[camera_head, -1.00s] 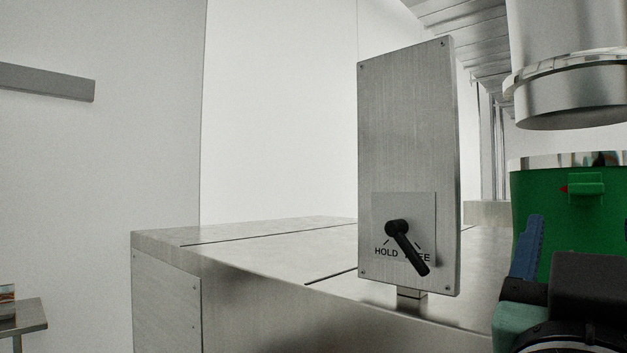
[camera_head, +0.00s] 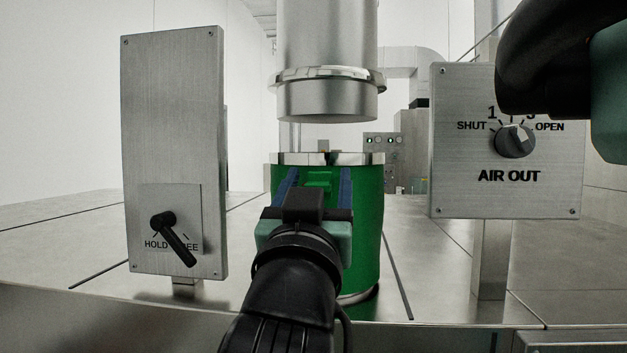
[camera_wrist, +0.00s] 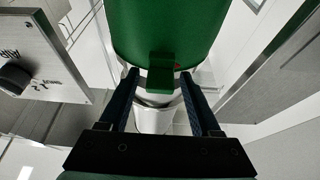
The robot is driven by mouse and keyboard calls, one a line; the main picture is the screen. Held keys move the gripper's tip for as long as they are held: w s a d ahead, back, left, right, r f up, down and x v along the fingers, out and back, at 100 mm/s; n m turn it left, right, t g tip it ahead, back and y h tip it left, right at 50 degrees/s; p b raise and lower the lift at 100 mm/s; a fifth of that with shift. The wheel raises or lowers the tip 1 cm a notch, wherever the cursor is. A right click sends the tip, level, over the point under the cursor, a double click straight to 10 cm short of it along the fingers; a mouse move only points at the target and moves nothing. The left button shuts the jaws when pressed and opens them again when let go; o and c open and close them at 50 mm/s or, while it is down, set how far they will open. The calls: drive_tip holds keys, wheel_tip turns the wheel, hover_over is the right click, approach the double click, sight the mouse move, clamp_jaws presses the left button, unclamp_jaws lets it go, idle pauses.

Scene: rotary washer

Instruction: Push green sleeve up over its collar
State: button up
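The green sleeve (camera_head: 368,220) stands upright in the middle of the head view, with a shiny metal rim (camera_head: 350,159) at its top. Above it hangs a metal pipe with a collar ring (camera_head: 330,78); a gap separates the pipe's lower end from the rim. A small green tab (camera_head: 318,180) sticks out of the sleeve's front. My gripper (camera_head: 318,172) is in front of the sleeve, one blue finger on each side of the tab. In the wrist view, my gripper (camera_wrist: 159,76) is open around the tab (camera_wrist: 161,78), with gaps on both sides.
A lever panel (camera_head: 172,110) marked HOLD and FREE stands at left; its black lever (camera_head: 175,240) points down right, towards FREE. An AIR OUT panel (camera_head: 500,195) with a knob (camera_head: 515,141) stands at right, partly covered by my arm. The metal counter is clear around the sleeve.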

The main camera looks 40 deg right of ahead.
clamp_jaws()
idle(1.2)
